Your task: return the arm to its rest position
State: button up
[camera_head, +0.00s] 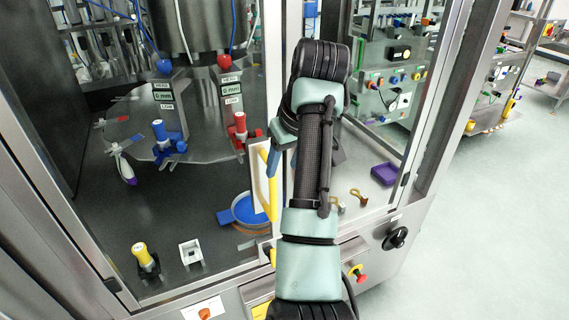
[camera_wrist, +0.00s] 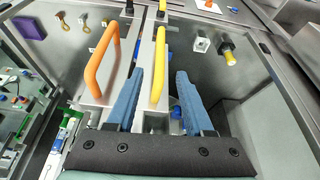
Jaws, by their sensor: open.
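My gripper (camera_wrist: 155,100) is open and empty in the wrist view, with its two blue fingers spread apart. A yellow handle (camera_wrist: 159,66) stands in view just beyond and between the fingertips. An orange handle (camera_wrist: 102,60) stands to the left of the left finger. I cannot tell whether a finger touches either handle. In the head view my arm (camera_head: 308,170) reaches forward over the machine's front. The gripper itself is mostly hidden behind the arm there. The yellow handle (camera_head: 272,180) shows just left of my arm.
Inside the glass-walled machine are a blue round dish (camera_head: 248,208), a red-based valve (camera_head: 241,130), a blue-based valve (camera_head: 165,145), a yellow-topped knob (camera_head: 144,257) and a purple block (camera_head: 384,174). A metal post (camera_head: 455,90) stands right of my arm. The floor (camera_head: 490,230) at right is clear.

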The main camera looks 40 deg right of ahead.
dwell(0.4)
jog(key=t+h, duration=0.3)
jog(key=t, duration=0.2)
send_near(240, 123)
notch_tip(240, 123, down, 3)
jog(key=w, duration=0.2)
jog(key=a+r+t+h, duration=0.1)
jog(key=a+r+t, duration=0.7)
jog(key=a+r, duration=0.55)
jog(key=s+a+r+n+t+y+b, duration=0.1)
jog(key=s+a+r+t+y, duration=0.4)
jog(key=s+a+r+t, duration=0.5)
jog(key=s+a+r+n, duration=0.1)
jog(key=s+a+r, duration=0.4)
jog(key=s, duration=0.2)
jog(key=shift+s+r, duration=0.3)
jog(key=shift+f, duration=0.1)
